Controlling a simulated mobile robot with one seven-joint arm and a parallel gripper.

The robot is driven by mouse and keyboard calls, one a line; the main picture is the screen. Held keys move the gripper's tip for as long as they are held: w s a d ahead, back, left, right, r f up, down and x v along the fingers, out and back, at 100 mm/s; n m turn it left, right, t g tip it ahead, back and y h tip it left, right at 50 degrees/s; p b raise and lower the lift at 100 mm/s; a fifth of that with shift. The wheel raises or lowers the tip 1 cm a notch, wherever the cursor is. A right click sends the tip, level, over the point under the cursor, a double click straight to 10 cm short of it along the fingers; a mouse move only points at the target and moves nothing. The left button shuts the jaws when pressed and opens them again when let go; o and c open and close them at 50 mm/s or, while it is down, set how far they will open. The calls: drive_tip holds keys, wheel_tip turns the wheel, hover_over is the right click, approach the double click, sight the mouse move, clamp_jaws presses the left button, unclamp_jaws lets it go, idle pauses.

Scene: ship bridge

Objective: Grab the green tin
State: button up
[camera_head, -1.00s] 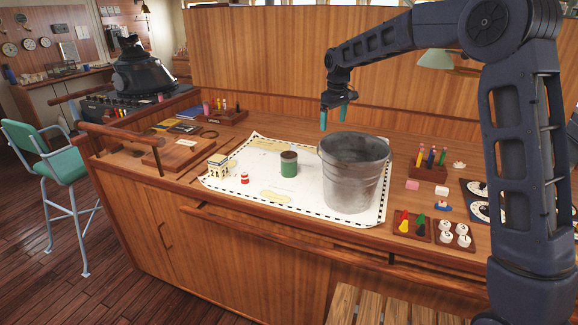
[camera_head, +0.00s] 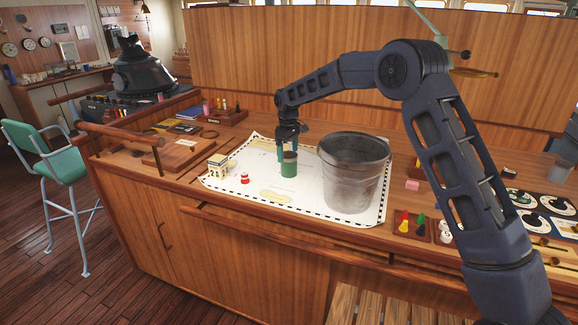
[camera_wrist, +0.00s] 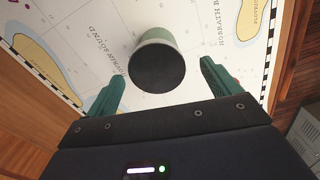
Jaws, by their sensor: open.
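The green tin (camera_head: 289,168) stands upright on the chart (camera_head: 315,202), left of the grey bucket. It has a dark top. My gripper (camera_head: 293,154) is open, pointing down close above and behind the tin. In the wrist view the tin (camera_wrist: 157,62) shows its dark round top between and a little beyond the two spread green fingers of my gripper (camera_wrist: 163,85). Clear chart shows between the tin and each finger. I cannot tell how far down the fingertips reach beside it.
The large grey bucket (camera_head: 352,175) stands just right of the tin. A small cream house model (camera_head: 217,166) and a red-and-white item (camera_head: 244,178) stand to its left. A tray with coloured pegs (camera_head: 412,226) lies right of the bucket. The chart in front of the tin is clear.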

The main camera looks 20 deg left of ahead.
sight(289, 163)
drive_tip(key=shift+w+d+f, duration=0.1)
drive_tip(key=shift+f, duration=1.55)
drive_tip(key=shift+w+f, duration=0.1)
drive_tip(key=shift+f, duration=1.5)
drive_tip(key=c, duration=1.2)
drive_tip(key=shift+r, duration=0.15)
